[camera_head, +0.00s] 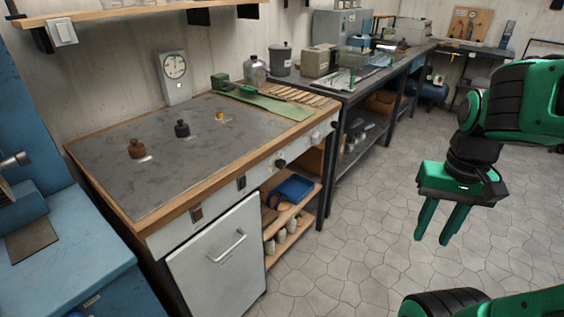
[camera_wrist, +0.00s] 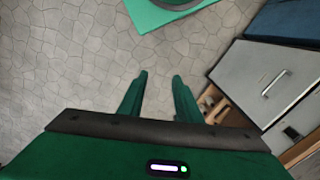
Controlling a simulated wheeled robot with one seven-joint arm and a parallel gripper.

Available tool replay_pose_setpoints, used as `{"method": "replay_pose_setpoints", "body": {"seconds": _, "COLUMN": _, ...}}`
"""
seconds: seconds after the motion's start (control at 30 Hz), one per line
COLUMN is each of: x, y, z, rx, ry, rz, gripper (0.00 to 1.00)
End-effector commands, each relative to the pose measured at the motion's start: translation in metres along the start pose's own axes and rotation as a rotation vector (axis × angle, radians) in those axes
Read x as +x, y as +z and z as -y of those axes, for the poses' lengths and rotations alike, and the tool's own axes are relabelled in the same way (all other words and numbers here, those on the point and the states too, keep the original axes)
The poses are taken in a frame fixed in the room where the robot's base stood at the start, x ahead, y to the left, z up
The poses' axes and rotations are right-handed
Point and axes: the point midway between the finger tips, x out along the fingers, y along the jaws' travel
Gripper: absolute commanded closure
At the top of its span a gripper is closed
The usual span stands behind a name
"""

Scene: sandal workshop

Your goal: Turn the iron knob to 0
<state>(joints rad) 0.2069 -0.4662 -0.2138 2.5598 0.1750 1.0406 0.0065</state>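Control parts line the white front panel of the wooden-edged bench (camera_head: 230,161): a dark round knob (camera_head: 280,163), a pale knob (camera_head: 316,137), a black switch (camera_head: 241,182) and a reddish-brown switch (camera_head: 196,214). I cannot tell which part is the iron knob, and no scale or 0 mark is readable. My gripper (camera_head: 432,238) is green, points down and is open and empty. It is over the floor to the right of the bench, well apart from the panel. The wrist view shows its two spread fingers (camera_wrist: 160,76) over bare floor.
Brown (camera_head: 137,149), black (camera_head: 182,129) and yellow (camera_head: 219,116) small pieces stand on the grey bench top. A dial gauge (camera_head: 175,72) stands behind. A white door (camera_head: 216,265) and open shelves (camera_head: 292,225) are below. Stone floor (camera_head: 350,250) between bench and gripper is clear.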

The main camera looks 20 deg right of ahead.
Motion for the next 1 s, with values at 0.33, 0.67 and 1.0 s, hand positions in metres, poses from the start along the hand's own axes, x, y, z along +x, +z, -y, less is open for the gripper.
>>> {"method": "replay_pose_setpoints", "body": {"seconds": 0.33, "x": -0.003, "y": 0.007, "z": -0.004, "rx": 0.001, "ry": -0.004, "rz": -0.007, "gripper": 0.52}}
{"method": "replay_pose_setpoints", "body": {"seconds": 0.67, "x": 0.025, "y": -0.040, "z": 0.026, "rx": 0.069, "ry": -0.005, "rz": 0.002, "gripper": 0.52}}
{"method": "replay_pose_setpoints", "body": {"seconds": 1.0, "x": 0.101, "y": -0.103, "z": 0.096, "rx": 0.228, "ry": -0.149, "rz": 0.074, "gripper": 0.52}}
